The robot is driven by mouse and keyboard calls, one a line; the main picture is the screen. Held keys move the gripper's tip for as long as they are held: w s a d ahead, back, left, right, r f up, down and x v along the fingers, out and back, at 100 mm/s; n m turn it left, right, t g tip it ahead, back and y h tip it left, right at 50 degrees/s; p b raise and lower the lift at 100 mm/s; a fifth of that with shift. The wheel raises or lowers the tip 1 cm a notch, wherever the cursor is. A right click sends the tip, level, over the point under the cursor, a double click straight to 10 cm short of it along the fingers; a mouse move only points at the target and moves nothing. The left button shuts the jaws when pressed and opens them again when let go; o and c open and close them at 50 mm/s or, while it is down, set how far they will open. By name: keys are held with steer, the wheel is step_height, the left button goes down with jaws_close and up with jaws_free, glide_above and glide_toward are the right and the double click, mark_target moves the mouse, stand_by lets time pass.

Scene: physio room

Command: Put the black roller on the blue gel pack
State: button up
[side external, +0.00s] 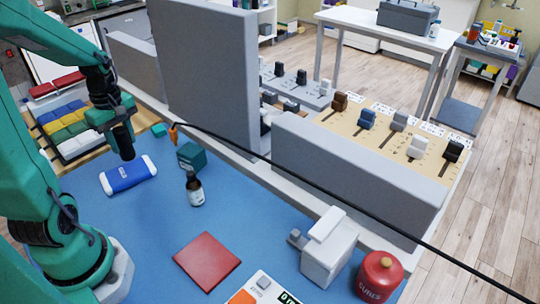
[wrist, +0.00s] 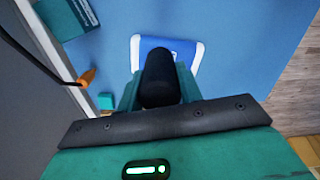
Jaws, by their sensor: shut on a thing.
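The black roller (side external: 124,145) is upright in my gripper (side external: 115,122), its lower end pointing down. In the wrist view the roller (wrist: 160,75) stands between the two green fingers of my gripper (wrist: 158,92). The blue gel pack (side external: 128,176), with white ends, lies flat on the blue mat just below the roller. In the wrist view the gel pack (wrist: 186,47) shows behind the roller, which hides part of it. The roller's end appears above the pack's far edge; I cannot tell whether they touch.
A teal box (side external: 191,157) and a dark bottle (side external: 194,188) stand right of the pack. A small teal cube (side external: 158,130) and an orange-tipped black cable (side external: 173,133) are nearby. A tall grey panel (side external: 207,75) stands behind.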

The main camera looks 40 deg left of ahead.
steer(key=shift+s+a+f, duration=0.15)
steer(key=shift+a+f, duration=0.2)
steer(key=shift+a, duration=0.25)
steer(key=shift+s+a+f, duration=0.2)
steer(key=shift+a+f, duration=0.2)
steer(key=shift+a, duration=0.25)
steer(key=shift+s+a+f, duration=0.15)
steer(key=shift+a+f, duration=0.2)
steer(key=shift+a, duration=0.25)
steer(key=shift+f, duration=0.1)
steer(key=shift+f, duration=1.9)
steer(key=shift+f, duration=0.2)
steer(key=o, duration=1)
steer(key=shift+r, duration=0.1)
step_height(320, 180, up, 12)
steer(key=shift+d+r, duration=0.1)
